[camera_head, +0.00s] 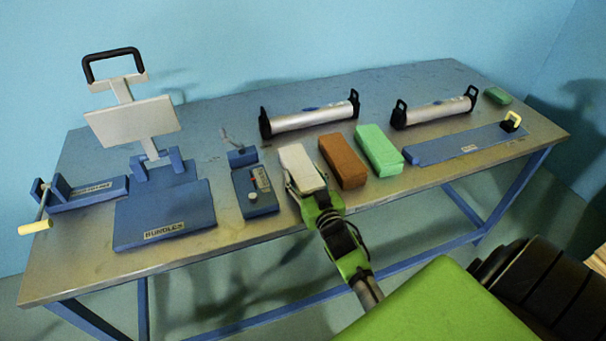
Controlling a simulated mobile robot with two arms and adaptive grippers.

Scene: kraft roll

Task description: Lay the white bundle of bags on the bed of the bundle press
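The white bundle of bags (298,163) is at the middle of the table, left of a brown bundle. My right gripper (306,186) is at its near end, with a finger on each side. I cannot tell whether the fingers press on it or whether the bundle is off the table. The bundle press stands at the left. Its blue bed (165,206), labelled BUNDLES, is flat and bare. The press's grey plate (133,120) is raised and tilted above the back of the bed, under a black handle (110,58). My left gripper is not in view.
A brown bundle (342,161) and a green bundle (379,150) lie to the right. A blue control box (255,192) stands between press and white bundle. Two metal rollers (310,117) (434,112) are behind. A crank (37,225) is at far left, a blue strip (465,145) at right.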

